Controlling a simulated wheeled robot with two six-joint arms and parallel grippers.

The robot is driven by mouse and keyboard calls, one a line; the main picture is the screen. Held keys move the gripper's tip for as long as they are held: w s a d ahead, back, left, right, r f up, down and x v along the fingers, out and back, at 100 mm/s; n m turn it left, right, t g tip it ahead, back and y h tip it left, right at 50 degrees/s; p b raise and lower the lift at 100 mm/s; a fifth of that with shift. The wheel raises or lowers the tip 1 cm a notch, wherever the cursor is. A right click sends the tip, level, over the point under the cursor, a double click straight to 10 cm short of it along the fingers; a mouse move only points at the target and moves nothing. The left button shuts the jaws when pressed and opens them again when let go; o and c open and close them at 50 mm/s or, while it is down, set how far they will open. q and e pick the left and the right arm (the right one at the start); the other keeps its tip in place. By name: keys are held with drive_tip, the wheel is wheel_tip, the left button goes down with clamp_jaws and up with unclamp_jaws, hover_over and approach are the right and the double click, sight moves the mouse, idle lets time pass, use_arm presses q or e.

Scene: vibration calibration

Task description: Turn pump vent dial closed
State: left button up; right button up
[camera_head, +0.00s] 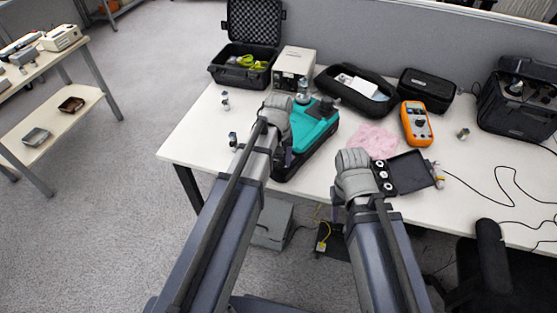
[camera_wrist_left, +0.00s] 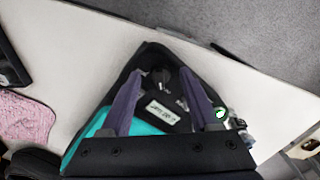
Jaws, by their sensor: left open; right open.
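The teal and black pump (camera_head: 318,125) sits near the table's front left edge. In the left wrist view, its black end carries a dark dial (camera_wrist_left: 164,84), a pale label (camera_wrist_left: 161,111) and a green-marked part (camera_wrist_left: 220,114). My left gripper (camera_wrist_left: 161,72) is open, with its two purple fingers spread on either side of the dial and label. I cannot tell whether they touch the dial. In the head view, the left wrist hides part of the pump. My right gripper (camera_head: 357,176) is over the front of the table beside a black open case; its fingers are mostly hidden.
The black case (camera_head: 408,172) with round white items lies at the right wrist. Behind are a pink cloth (camera_head: 374,140), an orange multimeter (camera_head: 416,122), a black tray (camera_head: 352,92), a beige box (camera_head: 293,68) and an open hard case (camera_head: 244,64). Cables cross the table's right.

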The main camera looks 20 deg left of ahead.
sight(279, 163)
use_arm(q)
wheel_tip(279, 163, up, 8)
drive_tip(key=p, duration=0.7)
drive_tip(key=shift+f, duration=0.2)
drive_tip(key=s+d+m+y, duration=0.1)
drive_tip(key=s+d+m, duration=0.7)
drive_tip(key=s, duration=0.6)
drive_tip(key=d, duration=0.2)
drive_tip(key=shift+s+d, duration=0.25)
drive_tip(key=shift+d, duration=0.05)
